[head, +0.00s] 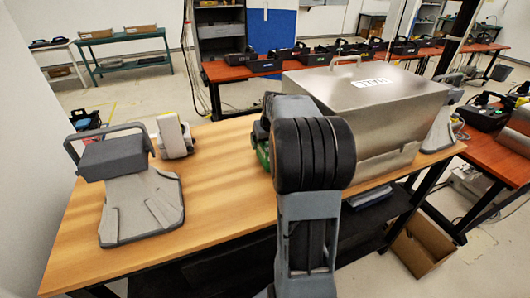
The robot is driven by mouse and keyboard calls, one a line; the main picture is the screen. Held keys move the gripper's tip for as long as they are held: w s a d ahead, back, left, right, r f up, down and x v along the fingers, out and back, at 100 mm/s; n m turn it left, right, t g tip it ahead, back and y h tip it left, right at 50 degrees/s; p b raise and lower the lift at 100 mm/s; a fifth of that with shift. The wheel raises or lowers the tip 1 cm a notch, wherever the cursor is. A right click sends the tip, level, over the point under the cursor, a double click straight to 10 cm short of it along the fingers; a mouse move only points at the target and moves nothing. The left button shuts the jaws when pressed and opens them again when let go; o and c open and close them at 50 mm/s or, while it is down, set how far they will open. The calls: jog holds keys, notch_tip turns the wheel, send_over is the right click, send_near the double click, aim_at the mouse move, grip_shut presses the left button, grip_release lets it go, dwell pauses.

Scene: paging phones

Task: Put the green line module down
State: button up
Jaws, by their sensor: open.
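The green line module (263,155) shows only as a green and dark edge at the left side of my arm, over the wooden table or on it; I cannot tell which. My arm hides most of it. My own wrist and forearm stand in the middle of the head view and cover my gripper, so its fingers do not show. Whether the gripper touches the module is hidden.
A large metal box (375,100) with a top handle stands on the wooden table (225,215), right of my arm. A grey phone-like stand (140,205) and a small white-yellow device (175,137) stand at the left. The table between them and my arm is clear.

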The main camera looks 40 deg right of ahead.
jog(key=shift+f, duration=0.15)
jog(key=shift+c, duration=0.4)
jog(key=c, duration=1.2)
